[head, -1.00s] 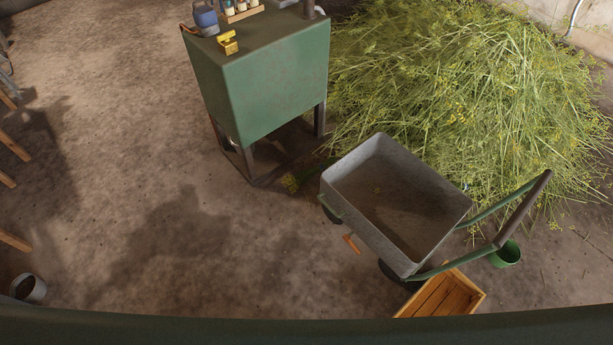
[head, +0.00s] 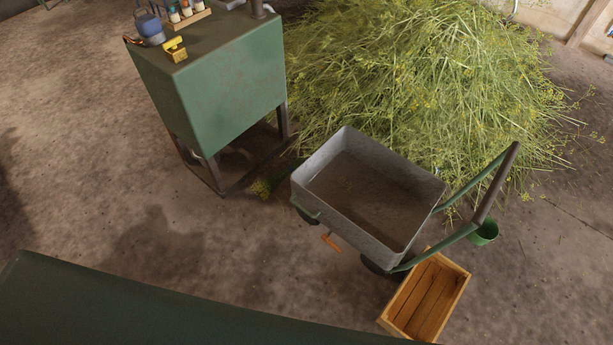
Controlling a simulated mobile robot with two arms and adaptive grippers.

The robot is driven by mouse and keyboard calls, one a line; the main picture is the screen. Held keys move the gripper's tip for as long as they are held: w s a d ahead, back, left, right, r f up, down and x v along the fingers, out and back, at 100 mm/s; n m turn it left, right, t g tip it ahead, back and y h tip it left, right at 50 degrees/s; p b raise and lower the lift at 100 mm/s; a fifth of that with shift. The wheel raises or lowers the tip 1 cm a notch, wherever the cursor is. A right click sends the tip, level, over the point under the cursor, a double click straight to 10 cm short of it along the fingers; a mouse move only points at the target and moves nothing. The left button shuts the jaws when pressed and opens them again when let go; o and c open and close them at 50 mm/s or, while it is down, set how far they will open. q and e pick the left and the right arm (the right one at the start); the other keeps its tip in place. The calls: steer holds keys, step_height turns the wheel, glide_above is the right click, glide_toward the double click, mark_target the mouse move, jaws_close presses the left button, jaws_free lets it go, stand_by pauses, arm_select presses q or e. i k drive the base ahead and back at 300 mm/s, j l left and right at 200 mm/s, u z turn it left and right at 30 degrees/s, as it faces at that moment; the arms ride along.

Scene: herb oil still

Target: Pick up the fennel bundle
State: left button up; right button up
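A small green and yellow plant bunch (head: 264,186), which looks like the fennel bundle, lies on the floor between the green metal stand and the grey cart. Its far end seems partly hidden behind the cart, and I cannot tell whether it is tied. A large loose heap of similar yellow-flowered stalks (head: 420,95) lies behind the cart. Neither of my grippers is in the head view.
The empty grey cart (head: 308,207) has a handle reaching right. A wooden crate (head: 454,297) and a green bucket (head: 484,233) stand near it. The green stand (head: 225,100) carries bottles and a yellow object (head: 175,50). Floor at left is clear. A dark green surface (head: 130,310) fills the lower left.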

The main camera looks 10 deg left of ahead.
mark_target(277, 178)
steer(key=i+j+z, duration=0.3)
steer(key=j+z, duration=0.35)
steer(key=i+j+z, duration=0.15)
steer(key=j+z, duration=0.15)
steer(key=j, duration=0.2)
